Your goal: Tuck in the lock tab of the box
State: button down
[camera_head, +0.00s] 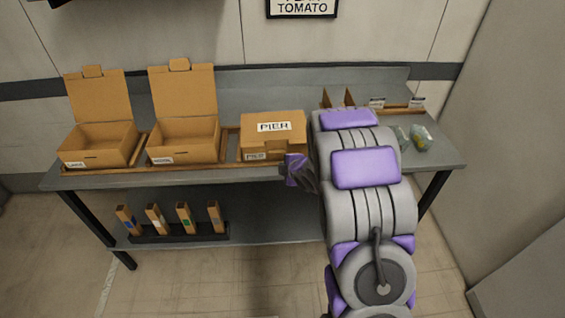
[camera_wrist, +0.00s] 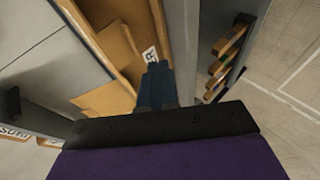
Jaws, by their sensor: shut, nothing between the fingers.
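The closed cardboard box (camera_head: 287,131) sits on the table, its lid down with a "PIER" label on top and another label on its front. A short tab (camera_head: 289,149) shows at the lid's front edge; whether it is tucked in I cannot tell. My gripper (camera_head: 308,186) is in front of the box's right front corner, at about the table's front edge. In the wrist view my gripper's fingers (camera_wrist: 156,75) are together and empty, close by the box's labelled front (camera_wrist: 149,54). My arm hides what lies right of the box.
Two open boxes with raised lids, one at far left (camera_head: 98,158) and one in the middle (camera_head: 184,153), stand left of the closed box. Bagged items (camera_head: 421,138) lie at the table's right (camera_head: 447,153). Several upright cartons (camera_head: 184,218) stand on the lower shelf.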

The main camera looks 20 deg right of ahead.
jog(key=s+r+p, duration=0.1)
jog(key=s+r, duration=0.1)
jog(key=s, duration=0.5)
jog(key=shift+d, duration=0.15)
dwell(0.3)
jog(key=s+d+r+m+g+h, duration=0.2)
jog(key=s+r+m+g+h, duration=0.3)
jog(key=s+r+m, duration=0.55)
jog(key=s+a+r+m+g+y, duration=0.1)
jog(key=s+a, duration=0.3)
jog(key=s, duration=0.5)
jog(key=s+a+r+m+g+y, duration=0.1)
jog(key=s+a+r+m+g, duration=0.1)
jog(key=s, duration=0.8)
jog(key=s+a+r+m+g+y, duration=0.1)
jog(key=s+a+r+m+g, duration=0.1)
jog(key=s+a, duration=0.5)
jog(key=s+m+g, duration=0.1)
jog(key=s+g, duration=0.1)
jog(key=s, duration=0.1)
jog(key=shift+s+a+r+g+y, duration=0.25)
jog(key=shift+r+g+y, duration=0.05)
